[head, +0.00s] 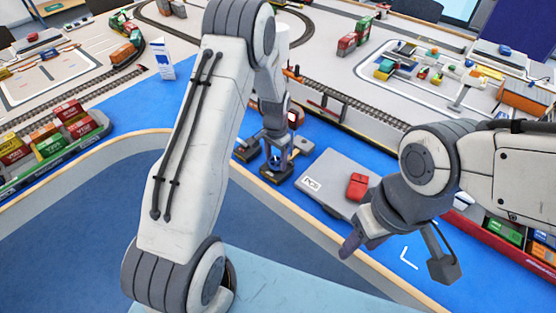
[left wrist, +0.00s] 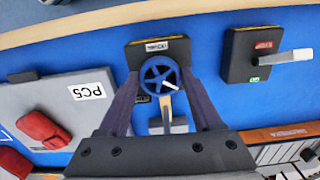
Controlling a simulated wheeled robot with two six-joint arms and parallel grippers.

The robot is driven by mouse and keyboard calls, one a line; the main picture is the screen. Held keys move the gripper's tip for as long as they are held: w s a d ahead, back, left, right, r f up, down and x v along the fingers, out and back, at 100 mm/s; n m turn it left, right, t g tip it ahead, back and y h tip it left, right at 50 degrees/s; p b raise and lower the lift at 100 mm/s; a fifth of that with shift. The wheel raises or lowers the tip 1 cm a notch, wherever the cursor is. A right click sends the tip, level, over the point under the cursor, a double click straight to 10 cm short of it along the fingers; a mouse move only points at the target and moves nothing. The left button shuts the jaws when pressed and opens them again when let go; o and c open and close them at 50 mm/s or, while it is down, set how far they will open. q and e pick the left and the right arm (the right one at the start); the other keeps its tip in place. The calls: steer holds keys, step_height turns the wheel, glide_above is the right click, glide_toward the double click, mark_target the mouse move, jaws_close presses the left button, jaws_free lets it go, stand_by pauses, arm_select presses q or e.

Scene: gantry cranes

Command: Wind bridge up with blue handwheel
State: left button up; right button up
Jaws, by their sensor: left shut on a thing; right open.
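The blue handwheel (left wrist: 148,76) sits on a dark box with a yellow edge (left wrist: 136,58) in the left wrist view. My left gripper (left wrist: 162,92) is shut on the handwheel, one dark finger on each side of it. In the head view the left gripper (head: 275,158) is low over the blue surface, and the arm hides part of the area. My right gripper (head: 398,257) is open and empty, above the blue surface near the front edge. I cannot clearly tell which part is the bridge or how it stands.
A lever box with a white handle (left wrist: 296,55) stands beside the wheel box. Container trays (head: 92,130) and model track (head: 375,118) surround the area.

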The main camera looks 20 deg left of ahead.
arm_select(q)
steer(key=m, duration=0.4)
steer(key=shift+s+f+m, duration=0.15)
steer(key=shift+s+m, duration=0.15)
steer(key=shift+m, duration=0.1)
steer(key=m, duration=0.9)
steer(key=shift+d, duration=0.1)
steer(key=m, duration=0.4)
steer(key=shift+m, duration=0.4)
steer(key=o, duration=1.4)
steer(key=shift+w, duration=0.1)
steer(key=shift+c, duration=0.2)
steer(key=shift+w, duration=0.15)
